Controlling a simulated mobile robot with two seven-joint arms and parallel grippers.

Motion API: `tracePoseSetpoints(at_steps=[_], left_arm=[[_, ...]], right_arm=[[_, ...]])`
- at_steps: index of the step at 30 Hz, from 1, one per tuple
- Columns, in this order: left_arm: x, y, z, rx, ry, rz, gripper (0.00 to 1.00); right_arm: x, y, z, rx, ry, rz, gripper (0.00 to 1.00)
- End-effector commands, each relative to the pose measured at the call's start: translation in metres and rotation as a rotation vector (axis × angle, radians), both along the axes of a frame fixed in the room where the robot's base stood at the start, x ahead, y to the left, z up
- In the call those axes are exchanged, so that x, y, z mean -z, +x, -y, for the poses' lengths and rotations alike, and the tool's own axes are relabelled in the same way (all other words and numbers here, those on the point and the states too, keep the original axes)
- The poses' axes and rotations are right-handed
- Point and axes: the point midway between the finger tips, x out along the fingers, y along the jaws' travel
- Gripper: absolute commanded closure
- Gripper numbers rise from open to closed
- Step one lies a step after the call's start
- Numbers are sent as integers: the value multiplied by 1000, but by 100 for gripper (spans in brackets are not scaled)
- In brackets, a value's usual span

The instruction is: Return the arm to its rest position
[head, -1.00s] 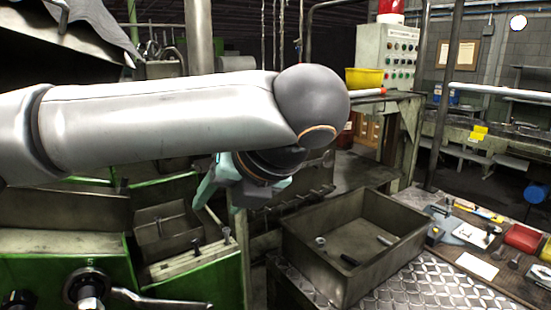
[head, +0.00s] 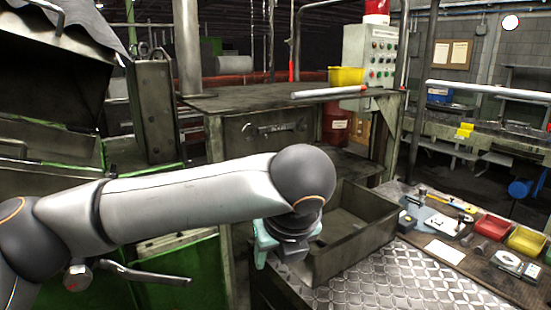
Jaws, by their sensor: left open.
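My left arm comes in from the left across the lower middle of the head view. My left gripper (head: 262,250) hangs below the round wrist at the near left side of the grey metal bin (head: 345,262). Its teal fingers point down and are partly hidden by the wrist; I see nothing held in them. The arm and wrist cover the near left part of the bin. My right gripper is not in view.
The bin stands on a diamond-plate surface (head: 400,290). To the right, a workbench holds a red tray (head: 492,227), a yellow tray (head: 526,240) and tools. A control box (head: 370,55) and a yellow bin (head: 346,76) stand behind. A lever handle (head: 150,274) is below my arm.

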Motion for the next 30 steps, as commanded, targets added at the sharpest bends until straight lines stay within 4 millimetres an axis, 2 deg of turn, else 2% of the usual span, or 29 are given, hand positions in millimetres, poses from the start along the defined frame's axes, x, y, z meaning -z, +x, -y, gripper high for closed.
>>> tracePoseSetpoints(at_steps=[1,6,12,16,23,26,30], left_arm=[[21,-3,14,-4,-81,-32,45],[69,-9,56,-76,-377,-116,45],[112,-17,92,-238,-716,-233,45],[136,-20,105,-384,-923,-308,45],[181,-18,103,-710,-1245,-418,45],[204,-18,93,-870,-1364,-448,45],[241,-21,68,-1108,-1506,-465,45]], right_arm=[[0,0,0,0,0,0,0],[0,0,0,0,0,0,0],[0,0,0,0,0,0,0],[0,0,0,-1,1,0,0],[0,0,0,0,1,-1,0],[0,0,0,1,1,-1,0],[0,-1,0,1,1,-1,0]])
